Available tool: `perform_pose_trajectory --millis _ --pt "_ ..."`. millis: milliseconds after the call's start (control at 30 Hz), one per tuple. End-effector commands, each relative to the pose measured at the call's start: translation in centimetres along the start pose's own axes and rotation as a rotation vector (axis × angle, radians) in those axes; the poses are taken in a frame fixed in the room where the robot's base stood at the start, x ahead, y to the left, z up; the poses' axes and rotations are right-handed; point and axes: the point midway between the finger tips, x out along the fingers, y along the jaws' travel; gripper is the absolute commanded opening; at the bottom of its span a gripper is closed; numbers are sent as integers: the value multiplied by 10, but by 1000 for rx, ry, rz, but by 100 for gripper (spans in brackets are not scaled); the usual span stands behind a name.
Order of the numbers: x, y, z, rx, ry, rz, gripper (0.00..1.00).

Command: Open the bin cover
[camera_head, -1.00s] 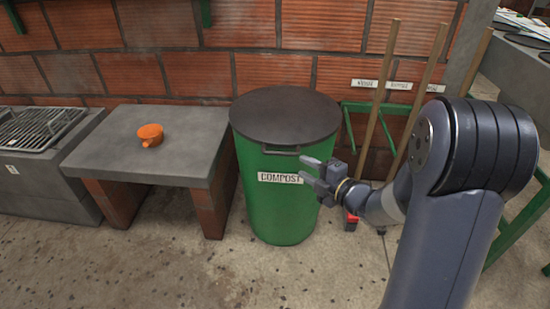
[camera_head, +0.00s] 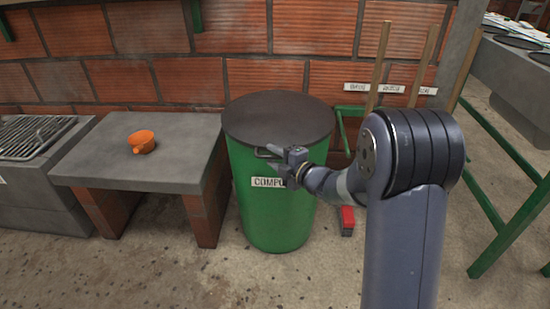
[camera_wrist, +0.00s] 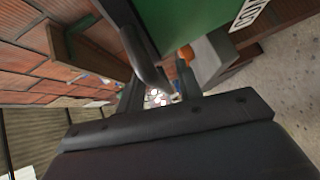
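The green compost bin (camera_head: 258,220) stands upright against the brick wall, with a white label on its front. Its round dark cover (camera_head: 280,118) lies flat on top, shut. A dark handle (camera_head: 264,153) sticks out at the cover's front rim. My gripper (camera_head: 274,157) is at this handle and partly hides it and the label. In the wrist view, my gripper (camera_wrist: 161,90) has its fingers apart, and the handle (camera_wrist: 150,72) reaches down toward the gap between them. I cannot tell whether they touch it. The green bin side (camera_wrist: 190,22) fills the top there.
A grill (camera_head: 32,135) is farther left. Wooden poles (camera_head: 378,65) and a green frame (camera_head: 510,235) are at the right. The floor in front is clear.

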Motion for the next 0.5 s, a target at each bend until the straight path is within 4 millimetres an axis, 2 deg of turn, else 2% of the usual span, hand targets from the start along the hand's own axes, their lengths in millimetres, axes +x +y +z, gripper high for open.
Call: perform_pose_trajectory --millis 67,433,500 --pt "0 0 0 0 0 0 32" --pt "0 0 0 0 0 0 2" --pt "0 0 0 0 0 0 0"
